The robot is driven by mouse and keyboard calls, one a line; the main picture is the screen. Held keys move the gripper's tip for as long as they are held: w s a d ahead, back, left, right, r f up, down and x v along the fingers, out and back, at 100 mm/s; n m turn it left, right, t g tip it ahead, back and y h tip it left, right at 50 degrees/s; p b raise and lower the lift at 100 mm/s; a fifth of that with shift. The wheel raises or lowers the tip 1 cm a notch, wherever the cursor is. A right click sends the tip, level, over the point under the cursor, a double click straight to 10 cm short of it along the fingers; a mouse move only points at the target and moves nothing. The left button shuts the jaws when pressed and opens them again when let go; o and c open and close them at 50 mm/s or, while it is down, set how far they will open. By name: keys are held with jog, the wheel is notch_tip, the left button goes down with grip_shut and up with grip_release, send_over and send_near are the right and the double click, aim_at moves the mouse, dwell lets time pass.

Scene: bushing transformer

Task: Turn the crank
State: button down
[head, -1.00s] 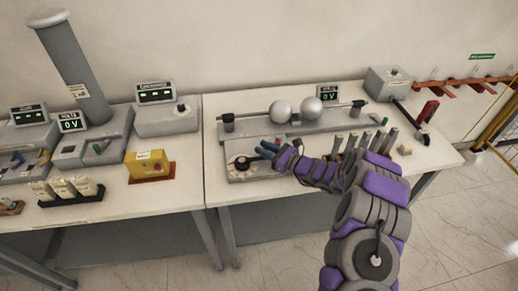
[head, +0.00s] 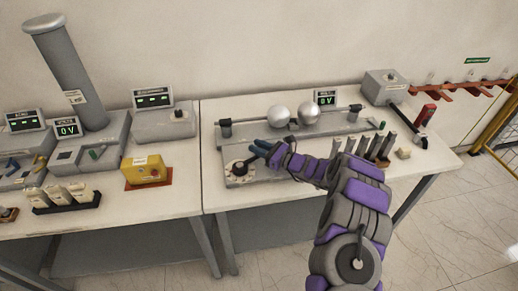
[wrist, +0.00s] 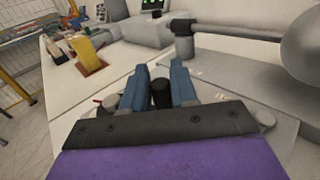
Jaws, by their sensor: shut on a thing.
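The crank (head: 240,168) is a round dark dial with a pale hub on a low grey base, at the front left of the right table. Its upright black handle (wrist: 162,94) shows in the wrist view. My gripper (head: 258,149) reaches in from the right with its blue fingers at the crank's upper right edge. In the wrist view, my blue fingers (wrist: 162,90) stand on both sides of the black handle and are shut on it. The lower part of the handle is hidden by my gripper's dark plate.
Behind the crank, two silver spheres (head: 294,115) sit on a grey rail unit (head: 240,133). A yellow box (head: 147,170) stands on the left table. Several dark upright pieces (head: 370,146) stand right of my forearm. The table's front left corner is clear.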

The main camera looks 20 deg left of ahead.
jog(key=shift+w, duration=0.1)
jog(key=c, duration=1)
grip_release()
jog(key=p+v, duration=0.2)
jog(key=v, duration=1.5)
jog(key=shift+d, duration=0.2)
jog(key=shift+c, duration=0.5)
